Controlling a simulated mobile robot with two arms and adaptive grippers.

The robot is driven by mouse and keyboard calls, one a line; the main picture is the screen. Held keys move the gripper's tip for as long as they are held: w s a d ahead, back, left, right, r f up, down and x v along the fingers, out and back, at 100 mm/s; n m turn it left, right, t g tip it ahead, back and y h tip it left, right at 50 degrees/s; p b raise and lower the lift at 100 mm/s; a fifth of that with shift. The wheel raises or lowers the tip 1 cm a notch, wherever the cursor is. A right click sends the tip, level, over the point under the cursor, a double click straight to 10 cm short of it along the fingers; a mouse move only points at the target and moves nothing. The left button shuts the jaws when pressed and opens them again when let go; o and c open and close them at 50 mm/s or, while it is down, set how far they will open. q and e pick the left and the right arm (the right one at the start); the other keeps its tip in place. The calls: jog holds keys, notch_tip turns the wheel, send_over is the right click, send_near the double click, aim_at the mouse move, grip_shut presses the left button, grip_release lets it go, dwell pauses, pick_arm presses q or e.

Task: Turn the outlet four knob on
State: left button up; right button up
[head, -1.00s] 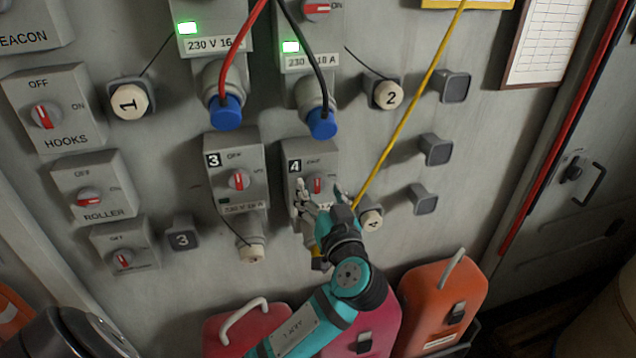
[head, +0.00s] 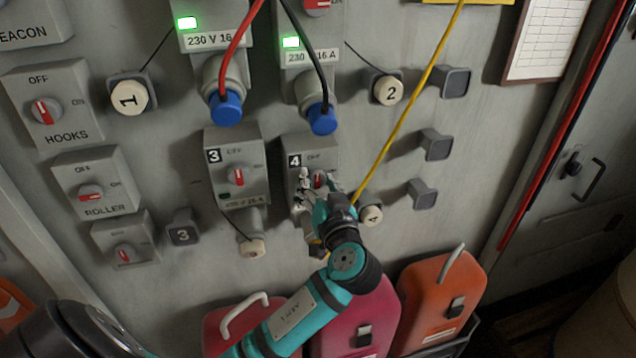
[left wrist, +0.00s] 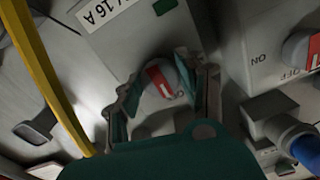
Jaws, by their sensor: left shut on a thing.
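The outlet four box (head: 295,150) is grey, with a "4" plate and an OFF mark at its top. Its red-and-white knob (head: 319,178) shows between the fingers of my left gripper (head: 318,183). In the left wrist view the knob (left wrist: 160,80) sits between the two fingers, which are shut on it from both sides. Its red bar stands nearly upright in the head view, towards OFF. The lamp (left wrist: 164,6) on this box is dark. My gripper and arm hide the box's lower part and most of its socket. My right gripper is not in view.
A yellow cable (head: 408,108) runs down just right of my gripper. Outlet three (head: 236,150) is close on the left, its lamp dark. Two upper outlets with blue plugs (head: 321,120) have lit green lamps. Red and orange canisters (head: 436,300) stand below.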

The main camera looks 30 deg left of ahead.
pick_arm(q)
jog(key=shift+m, duration=0.3)
jog(key=m, duration=0.3)
jog(key=m+p, duration=0.1)
jog(key=m, duration=0.4)
jog(key=shift+m+p, duration=0.35)
jog(key=shift+m, duration=0.05)
jog(key=m, duration=0.4)
jog(key=shift+m, duration=2.2)
jog(key=o, duration=1.2)
jog(key=v, duration=1.2)
jog(key=shift+s, duration=0.1)
